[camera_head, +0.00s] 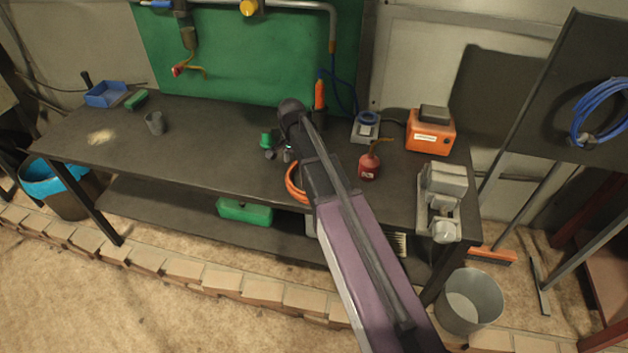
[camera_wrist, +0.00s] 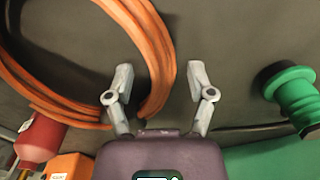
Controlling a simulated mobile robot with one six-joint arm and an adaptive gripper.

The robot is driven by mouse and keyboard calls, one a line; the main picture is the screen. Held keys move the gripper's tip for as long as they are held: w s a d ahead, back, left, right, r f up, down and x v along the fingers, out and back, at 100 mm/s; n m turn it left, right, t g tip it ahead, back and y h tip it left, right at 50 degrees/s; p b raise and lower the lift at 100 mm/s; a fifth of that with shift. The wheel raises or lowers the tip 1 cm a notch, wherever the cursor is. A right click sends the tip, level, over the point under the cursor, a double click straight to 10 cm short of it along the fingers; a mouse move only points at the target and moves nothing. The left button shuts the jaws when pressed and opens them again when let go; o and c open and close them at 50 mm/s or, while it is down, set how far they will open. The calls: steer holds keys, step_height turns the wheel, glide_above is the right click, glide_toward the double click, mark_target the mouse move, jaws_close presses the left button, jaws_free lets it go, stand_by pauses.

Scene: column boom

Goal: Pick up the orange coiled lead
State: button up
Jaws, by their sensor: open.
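The orange coiled lead (camera_head: 294,186) lies on the dark workbench (camera_head: 225,150), partly hidden behind my arm in the head view. In the wrist view the lead (camera_wrist: 150,45) fills the upper left as several thick loops. My gripper (camera_wrist: 158,68) is open and empty, its two grey fingers spread. In the picture, one side of the coil passes between the fingers, and the left finger overlaps the inside of the coil. I cannot tell the height of the fingertips above the bench. In the head view the gripper is mostly hidden by my arm.
A green-topped object (camera_wrist: 292,92) stands just right of the fingers. A red oil can (camera_head: 368,166), an orange box (camera_head: 430,137) and a grey vise (camera_head: 440,205) stand on the bench's right side. A grey cup (camera_head: 155,123) is at left; the bench between is clear.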

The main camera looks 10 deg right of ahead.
steer(key=shift+f, duration=0.2)
stand_by(0.5)
jaws_close()
